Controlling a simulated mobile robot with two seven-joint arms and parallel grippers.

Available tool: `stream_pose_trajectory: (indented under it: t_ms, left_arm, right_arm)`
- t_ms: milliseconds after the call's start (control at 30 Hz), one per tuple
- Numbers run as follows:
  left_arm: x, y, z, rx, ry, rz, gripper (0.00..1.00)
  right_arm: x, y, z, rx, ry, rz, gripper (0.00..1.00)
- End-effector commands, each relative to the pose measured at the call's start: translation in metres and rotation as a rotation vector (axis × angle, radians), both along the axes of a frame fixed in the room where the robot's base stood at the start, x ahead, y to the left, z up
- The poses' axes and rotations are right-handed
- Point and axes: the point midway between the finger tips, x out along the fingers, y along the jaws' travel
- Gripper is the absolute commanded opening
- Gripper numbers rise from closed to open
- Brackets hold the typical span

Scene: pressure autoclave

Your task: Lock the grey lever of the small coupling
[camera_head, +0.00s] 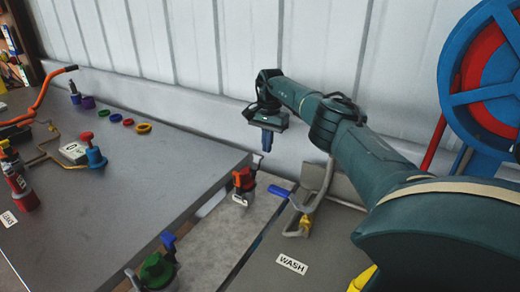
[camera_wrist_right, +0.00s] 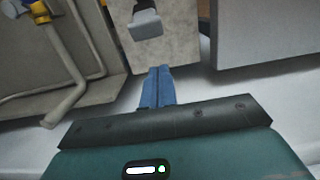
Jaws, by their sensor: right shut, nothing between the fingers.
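The small coupling (camera_head: 243,182) has a red body and sits on the pale strip between the two benches. Its grey lever (camera_head: 258,158) appears to stand up at the coupling's far side. A grey piece that looks like this lever (camera_wrist_right: 145,24) shows at the top of the right wrist view. My right gripper (camera_head: 267,140) has blue fingers, shut and empty, pointing down just above and beyond the lever. In the wrist view its fingertips (camera_wrist_right: 159,70) are a short gap from the grey piece. Contact is not visible. My left gripper is out of view.
A green coupling (camera_head: 155,270) with a blue lever stands nearer on the left. A pipe with a blue handle (camera_head: 280,191) is close right of the small coupling, at the WASH bench (camera_head: 262,262). The wall (camera_head: 190,60) is close behind my gripper.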

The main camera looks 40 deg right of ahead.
Motion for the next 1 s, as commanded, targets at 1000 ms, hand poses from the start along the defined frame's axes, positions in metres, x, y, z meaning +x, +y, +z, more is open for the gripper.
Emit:
stream_pose_trajectory:
  t_ms: [1000]
  left_arm:
    - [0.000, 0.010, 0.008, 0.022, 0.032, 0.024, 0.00]
  right_arm:
    - [-0.010, 0.037, -0.002, 0.000, -0.001, 0.001, 0.00]
